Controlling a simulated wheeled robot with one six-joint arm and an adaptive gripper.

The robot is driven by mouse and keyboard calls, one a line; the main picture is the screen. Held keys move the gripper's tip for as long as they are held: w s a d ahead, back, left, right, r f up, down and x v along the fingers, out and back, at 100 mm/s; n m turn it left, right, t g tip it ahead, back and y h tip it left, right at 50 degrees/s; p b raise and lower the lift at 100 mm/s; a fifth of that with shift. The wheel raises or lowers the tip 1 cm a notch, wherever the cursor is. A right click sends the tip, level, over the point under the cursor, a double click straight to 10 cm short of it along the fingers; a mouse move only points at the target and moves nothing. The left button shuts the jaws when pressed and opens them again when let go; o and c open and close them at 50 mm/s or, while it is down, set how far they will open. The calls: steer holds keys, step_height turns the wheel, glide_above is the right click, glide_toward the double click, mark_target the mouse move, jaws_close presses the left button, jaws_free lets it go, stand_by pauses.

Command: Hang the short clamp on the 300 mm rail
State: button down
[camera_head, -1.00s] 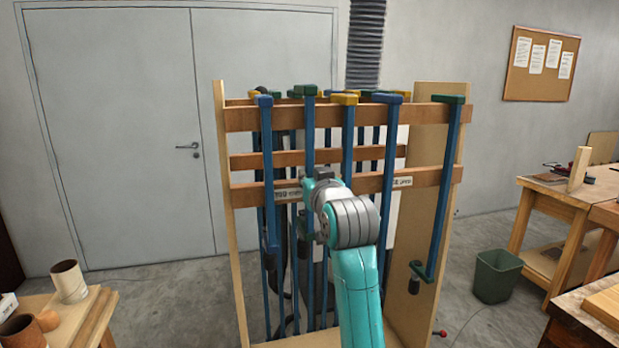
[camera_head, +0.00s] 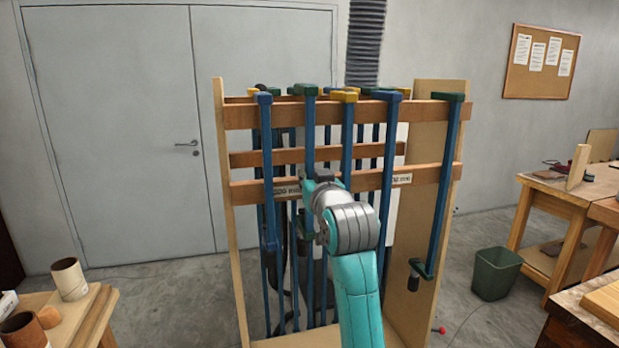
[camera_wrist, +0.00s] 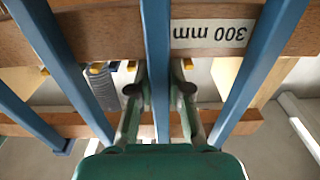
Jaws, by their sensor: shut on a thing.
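My gripper (camera_wrist: 160,90) is shut on the blue bar (camera_wrist: 155,45) of a clamp, one finger on each side. In the head view my wrist hides the fingers. The held clamp seems to be the one with the green head (camera_head: 305,90), upright in front of the rack, its head at the top rail (camera_head: 240,116). I cannot tell whether the head rests on the rail. A 300 mm label (camera_wrist: 210,34) is upside down on a wooden rail (camera_wrist: 110,35) in the wrist view, just right of the held bar.
Several blue-barred clamps hang close on both sides, including a blue-headed one (camera_head: 265,135) at left, a yellow-headed one (camera_head: 346,130) at right and a green-headed one (camera_head: 447,150) farther right. A green bin (camera_head: 497,274) and a workbench (camera_head: 560,200) stand right of the rack.

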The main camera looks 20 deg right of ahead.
steer(key=shift+w+f+g, duration=0.2)
steer(key=shift+f+g, duration=0.1)
steer(key=shift+f, duration=0.65)
steer(key=c, duration=1)
jaws_free()
steer(key=s, duration=0.4)
steer(key=s+r, duration=0.1)
steer(key=s, duration=0.7)
steer(key=shift+s+r, duration=0.25)
steer(key=shift+s, duration=0.1)
steer(key=s, duration=0.5)
steer(key=shift+s, duration=0.4)
